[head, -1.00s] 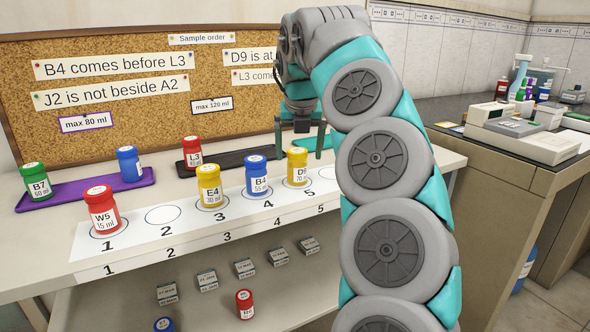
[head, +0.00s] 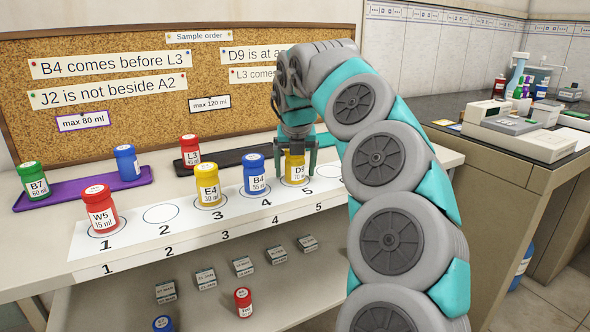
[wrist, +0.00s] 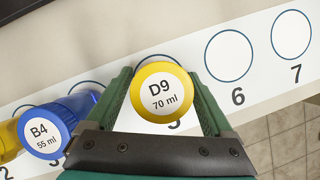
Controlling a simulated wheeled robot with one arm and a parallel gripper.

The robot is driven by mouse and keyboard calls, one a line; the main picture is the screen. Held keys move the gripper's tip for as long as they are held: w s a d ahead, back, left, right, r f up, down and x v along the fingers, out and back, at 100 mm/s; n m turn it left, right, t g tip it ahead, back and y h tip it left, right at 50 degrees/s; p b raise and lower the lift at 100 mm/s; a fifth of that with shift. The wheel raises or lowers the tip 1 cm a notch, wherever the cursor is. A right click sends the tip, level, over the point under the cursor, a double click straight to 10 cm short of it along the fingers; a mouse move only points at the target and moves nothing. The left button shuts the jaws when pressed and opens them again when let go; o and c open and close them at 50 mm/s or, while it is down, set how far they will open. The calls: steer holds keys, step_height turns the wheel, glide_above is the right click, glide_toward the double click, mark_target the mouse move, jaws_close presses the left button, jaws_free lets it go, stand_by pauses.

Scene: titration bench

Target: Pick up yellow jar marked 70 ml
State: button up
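The yellow jar marked D9, 70 ml (head: 296,172) stands upright on circle 5 of the white numbered strip (head: 135,237). In the wrist view its yellow lid (wrist: 164,92) shows from above. My gripper (head: 296,168) is lowered over this jar, with one green finger on each side of it. In the wrist view the fingers of my gripper (wrist: 165,100) reach along both sides of the lid. A small gap seems to show beside the lid, so the fingers look open around the jar.
The blue jar B4 (head: 256,175) stands close on the left, on circle 4. Yellow E4 (head: 207,186) and red W5 (head: 100,210) stand farther left. Red L3 (head: 190,152) is on the black tray (head: 226,160) behind. Circles 6 (wrist: 229,55) and 7 (wrist: 291,35) are empty.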

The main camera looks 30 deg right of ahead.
steer(key=c, duration=1.3)
steer(key=shift+r, duration=0.1)
